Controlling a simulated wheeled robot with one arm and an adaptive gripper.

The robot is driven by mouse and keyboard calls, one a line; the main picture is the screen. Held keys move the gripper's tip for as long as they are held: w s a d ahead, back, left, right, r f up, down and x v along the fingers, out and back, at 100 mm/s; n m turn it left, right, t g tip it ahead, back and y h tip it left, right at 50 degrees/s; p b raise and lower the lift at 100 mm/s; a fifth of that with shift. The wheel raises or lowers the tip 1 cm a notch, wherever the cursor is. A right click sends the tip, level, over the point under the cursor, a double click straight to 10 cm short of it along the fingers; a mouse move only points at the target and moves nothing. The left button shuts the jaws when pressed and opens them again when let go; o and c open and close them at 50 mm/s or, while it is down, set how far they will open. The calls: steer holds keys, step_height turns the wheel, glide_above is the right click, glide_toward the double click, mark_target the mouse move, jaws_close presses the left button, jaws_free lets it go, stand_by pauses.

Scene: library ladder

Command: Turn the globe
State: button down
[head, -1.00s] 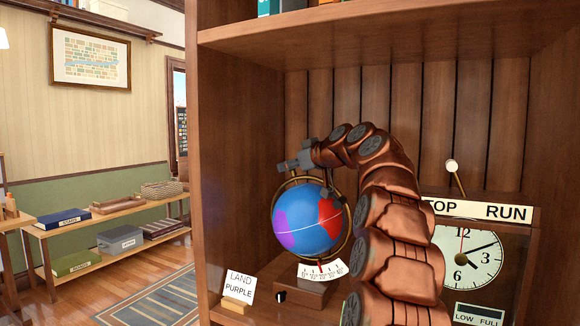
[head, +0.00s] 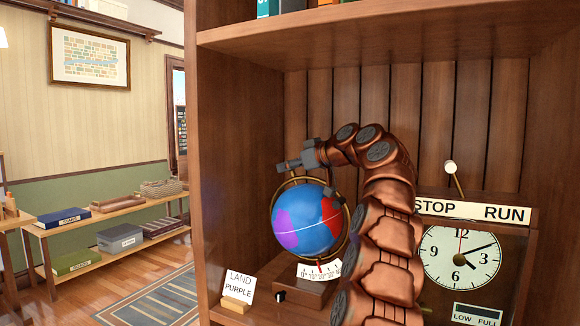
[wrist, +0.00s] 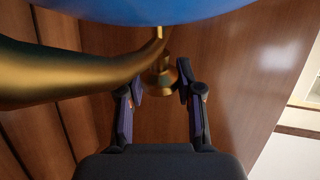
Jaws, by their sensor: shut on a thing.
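The globe (head: 308,222) is blue with purple and red patches, in a brass ring on a wooden base (head: 305,290). Its purple patch (head: 285,230) faces front left and its red patch (head: 331,208) is at the right. A red pointer stands at a white scale (head: 319,269) on the base. My gripper (head: 294,164) is at the top of the ring. In the wrist view my gripper (wrist: 161,76) has its fingers on either side of a small brass knob (wrist: 160,82), shut on it. The globe's blue surface (wrist: 160,9) fills the top edge there.
A card (head: 239,286) reading LAND PURPLE stands left of the base. A clock (head: 460,255) under a STOP/RUN plate (head: 472,211) with a lever (head: 455,175) is at the right. The shelf's left side panel (head: 235,170) is close to the globe. My arm hides part of the shelf.

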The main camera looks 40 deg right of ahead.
steer(key=shift+r, duration=0.2)
steer(key=c, duration=0.7)
jaws_free()
steer(key=shift+f, duration=0.15)
steer(key=shift+c, duration=0.2)
steer(key=v, duration=1.2)
steer(key=shift+a, duration=0.15)
